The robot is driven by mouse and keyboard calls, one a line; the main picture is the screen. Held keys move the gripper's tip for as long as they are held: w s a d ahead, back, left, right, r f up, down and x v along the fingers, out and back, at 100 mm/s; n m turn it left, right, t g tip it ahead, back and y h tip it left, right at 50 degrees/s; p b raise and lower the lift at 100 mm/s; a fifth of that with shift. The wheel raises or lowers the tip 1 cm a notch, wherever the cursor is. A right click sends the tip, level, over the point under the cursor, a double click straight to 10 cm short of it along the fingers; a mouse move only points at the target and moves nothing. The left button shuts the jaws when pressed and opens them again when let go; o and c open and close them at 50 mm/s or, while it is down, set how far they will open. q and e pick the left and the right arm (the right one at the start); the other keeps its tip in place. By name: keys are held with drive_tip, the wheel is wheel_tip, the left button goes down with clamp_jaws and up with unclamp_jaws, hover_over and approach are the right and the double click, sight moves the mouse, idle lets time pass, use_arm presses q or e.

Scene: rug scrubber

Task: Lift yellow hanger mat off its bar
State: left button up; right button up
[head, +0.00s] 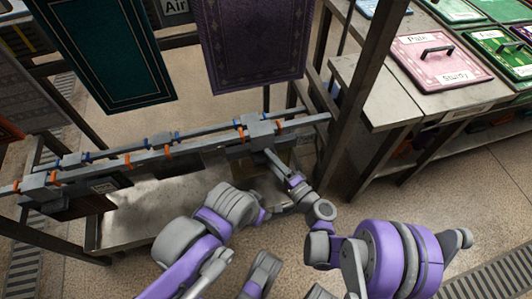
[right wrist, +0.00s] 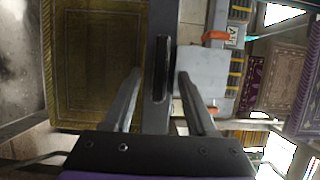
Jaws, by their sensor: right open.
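A yellow-olive patterned mat (right wrist: 98,62) shows in the right wrist view, flat and left of a long grey bar (right wrist: 160,30). I cannot make out this mat in the head view. My right gripper (head: 275,160) reaches up to the grey rail (head: 205,147) near its right bracket. In the right wrist view my right gripper (right wrist: 158,80) is open, with the grey bar between its fingers along the line of sight. I cannot tell whether the fingers touch it. My left arm shows in the head view, but its fingers cannot be made out.
A teal mat (head: 105,50) and a purple mat (head: 252,40) hang beyond the rail. Orange and blue clips sit along the rail. A dark post (head: 358,95) stands right of my right gripper. A bench with a pink mat (head: 440,60) stands further right.

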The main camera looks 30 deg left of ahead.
clamp_jaws()
idle(1.4)
